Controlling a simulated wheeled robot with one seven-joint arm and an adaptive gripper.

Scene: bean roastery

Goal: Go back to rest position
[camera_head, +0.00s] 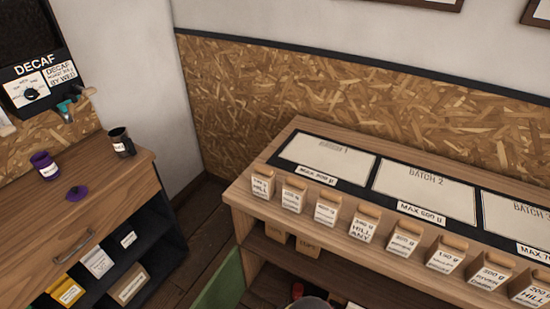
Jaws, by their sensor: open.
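My gripper is not in view in the head camera, so its pose and what is around it cannot be told. A grey rounded shape with a red and black bit beside it shows at the bottom edge, and I cannot tell what it is. No object is seen being held.
A wooden bench (238,197) on the right bears a batch board (368,181) and a row of labelled bags along its front. A wooden cabinet (123,190) on the left bears a purple jar (45,166), a purple lid (77,194) and a dark mug (121,143). Bare floor (197,225) lies between.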

